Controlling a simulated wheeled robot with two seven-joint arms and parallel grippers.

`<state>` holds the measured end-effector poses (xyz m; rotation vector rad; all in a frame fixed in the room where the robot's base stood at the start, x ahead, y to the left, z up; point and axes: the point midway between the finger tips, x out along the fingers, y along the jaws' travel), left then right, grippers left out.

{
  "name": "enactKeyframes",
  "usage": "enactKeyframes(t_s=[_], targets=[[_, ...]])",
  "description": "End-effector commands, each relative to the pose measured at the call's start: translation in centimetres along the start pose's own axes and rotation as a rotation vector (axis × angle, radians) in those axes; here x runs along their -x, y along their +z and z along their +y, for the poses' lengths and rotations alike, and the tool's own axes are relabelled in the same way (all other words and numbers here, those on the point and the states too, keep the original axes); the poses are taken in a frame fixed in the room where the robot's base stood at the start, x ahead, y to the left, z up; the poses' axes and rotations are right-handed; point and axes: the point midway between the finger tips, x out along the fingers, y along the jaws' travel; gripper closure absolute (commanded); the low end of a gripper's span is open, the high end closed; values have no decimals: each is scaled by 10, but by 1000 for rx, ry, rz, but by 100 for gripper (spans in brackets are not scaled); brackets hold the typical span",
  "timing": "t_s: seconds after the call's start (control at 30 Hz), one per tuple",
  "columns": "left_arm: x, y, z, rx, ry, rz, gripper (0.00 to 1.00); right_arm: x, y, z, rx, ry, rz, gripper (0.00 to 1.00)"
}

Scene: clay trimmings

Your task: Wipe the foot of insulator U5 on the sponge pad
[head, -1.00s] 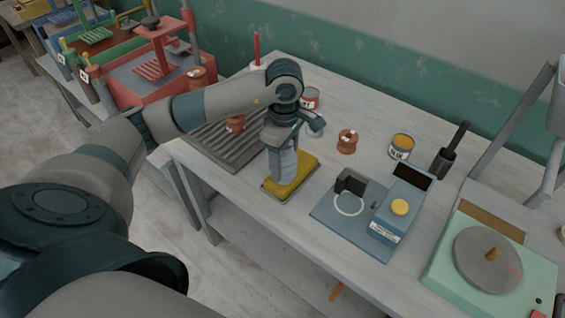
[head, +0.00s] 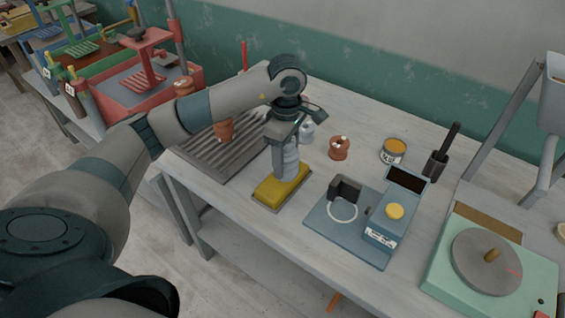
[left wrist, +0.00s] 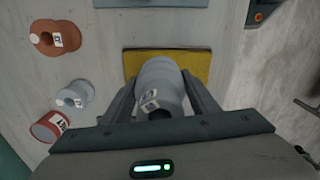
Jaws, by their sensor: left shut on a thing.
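My left gripper (head: 287,140) is shut on a grey ribbed insulator (head: 290,158). It holds the insulator upright over the far part of the yellow sponge pad (head: 276,192). I cannot tell whether its foot touches the pad or is just above it. In the left wrist view, the insulator (left wrist: 160,82) is between the fingers (left wrist: 158,100) and covers the middle of the pad (left wrist: 196,62). It bears a small white label that I cannot read. My right gripper is not in view.
A slatted rack (head: 240,158) with a brown insulator (head: 224,129) lies left of the pad. A pale grey insulator (head: 306,133) and a brown one (head: 339,148) stand behind it. A blue device (head: 388,236) and a round wheel (head: 480,268) are to the right.

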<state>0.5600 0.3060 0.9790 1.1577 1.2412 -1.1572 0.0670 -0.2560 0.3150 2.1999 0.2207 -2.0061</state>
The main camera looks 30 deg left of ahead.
Motion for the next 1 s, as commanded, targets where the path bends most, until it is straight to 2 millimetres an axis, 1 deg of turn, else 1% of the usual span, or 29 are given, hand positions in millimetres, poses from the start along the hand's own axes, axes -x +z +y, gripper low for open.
enactKeyframes(t_s=[0.53, 1.0], targets=[[0, 4, 25, 1, 2, 0, 93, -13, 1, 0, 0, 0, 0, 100], [1, 4, 26, 1, 2, 0, 93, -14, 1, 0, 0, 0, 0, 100]])
